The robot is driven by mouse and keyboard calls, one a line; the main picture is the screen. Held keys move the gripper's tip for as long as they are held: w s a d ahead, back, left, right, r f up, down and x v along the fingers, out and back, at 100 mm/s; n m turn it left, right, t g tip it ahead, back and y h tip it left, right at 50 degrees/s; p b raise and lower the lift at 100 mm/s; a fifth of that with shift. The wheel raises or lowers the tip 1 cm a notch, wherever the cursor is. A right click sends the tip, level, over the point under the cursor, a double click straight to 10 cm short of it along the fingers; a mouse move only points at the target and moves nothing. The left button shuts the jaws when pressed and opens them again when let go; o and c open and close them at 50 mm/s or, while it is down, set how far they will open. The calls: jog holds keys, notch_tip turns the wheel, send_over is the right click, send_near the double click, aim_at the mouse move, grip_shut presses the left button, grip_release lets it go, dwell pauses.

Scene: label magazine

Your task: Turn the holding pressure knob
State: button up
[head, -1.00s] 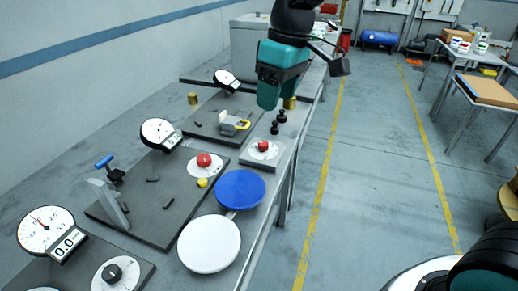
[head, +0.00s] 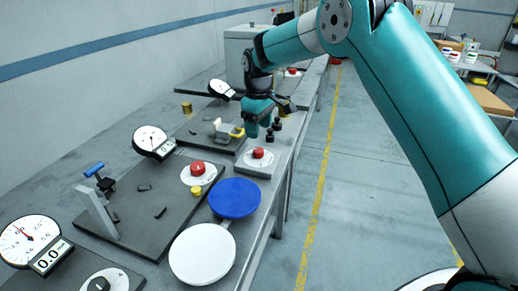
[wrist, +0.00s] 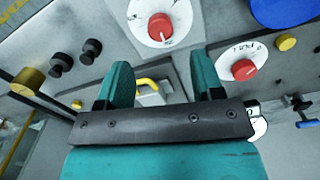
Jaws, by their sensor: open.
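Several knobs on round white dials stand along the bench; no readable label tells me which is holding pressure. One red knob (head: 258,153) sits on a small grey box near the bench edge; it also shows at the top of the wrist view (wrist: 160,27). A second red knob (head: 197,168), beside a yellow button, shows in the wrist view too (wrist: 244,70). A black knob (head: 98,285) is at the bottom left of the head view. My gripper (head: 257,127) is open and empty, above the bench just beyond the first red knob. Its fingers (wrist: 160,65) point towards that knob, apart from it.
Blue (head: 235,198) and white (head: 202,253) discs lie near the front edge. Black pegs (head: 274,130) and a yellow-handled clamp (head: 237,132) are close to my gripper. Dial gauges (head: 152,141) and an upright clamp (head: 97,208) stand at the left.

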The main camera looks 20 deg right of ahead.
aim_at(259, 150)
notch_tip(259, 150, down, 9)
jog(key=shift+r+p, duration=0.2)
jog(key=shift+p, duration=0.45)
